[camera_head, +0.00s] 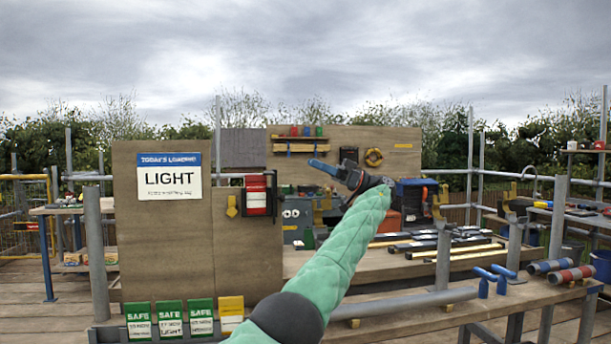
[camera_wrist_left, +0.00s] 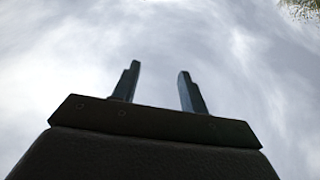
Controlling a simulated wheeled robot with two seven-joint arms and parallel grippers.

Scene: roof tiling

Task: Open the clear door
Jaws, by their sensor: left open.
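A small red-and-white box (camera_head: 257,196) hangs on the brown board left of the middle in the head view. A dark frame surrounds it; this looks like the clear door, but I cannot make out its pane, hinge or handle. My left gripper (camera_head: 326,167) is raised on the green-sleeved arm, to the right of the box and a little higher in the picture, pointing left. The left wrist view shows its two fingers (camera_wrist_left: 157,88) apart with only sky between them. It is open and empty. My right gripper is not in view.
A LIGHT sign (camera_head: 169,176) is on the brown board, with green SAFE cards (camera_head: 171,319) below. A grey horizontal pipe (camera_head: 404,303) crosses the front, and an upright post (camera_head: 443,260) stands right of my arm.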

